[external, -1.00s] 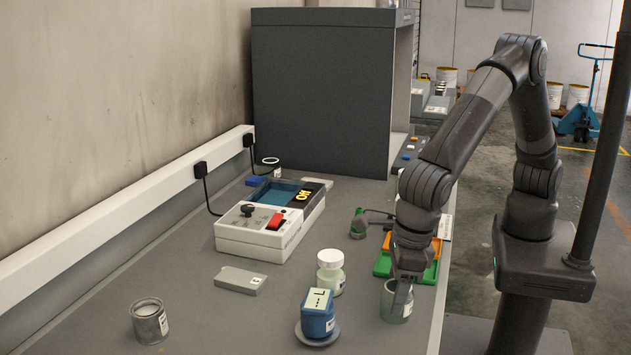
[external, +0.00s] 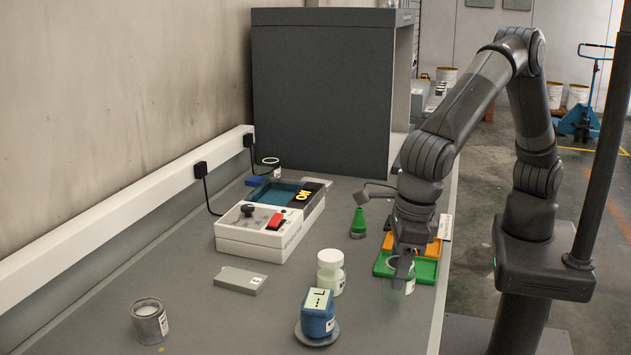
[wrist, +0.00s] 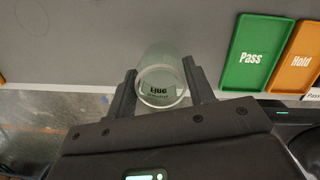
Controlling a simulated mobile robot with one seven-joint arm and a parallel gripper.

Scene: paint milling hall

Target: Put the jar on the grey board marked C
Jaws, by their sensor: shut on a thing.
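A clear greenish glass jar (external: 407,287) with a white label is between the fingers of my gripper (external: 403,272). My gripper is shut on it, and the arm hides part of it. In the wrist view the jar (wrist: 161,84) shows between both fingers, with dark lettering on its label. In the external view it appears just in front of the green tray; its height above the table is hard to tell. A flat grey board (external: 238,281) with a small white label lies left of centre on the table; its letter is too small to read.
A white bottle (external: 330,272) and a blue device on a round disc (external: 318,318) stand left of my gripper. A green Pass tray (wrist: 250,50) and orange Hold tray (wrist: 297,62) lie beside it. A control box (external: 270,222) and tin (external: 149,322) stand farther left.

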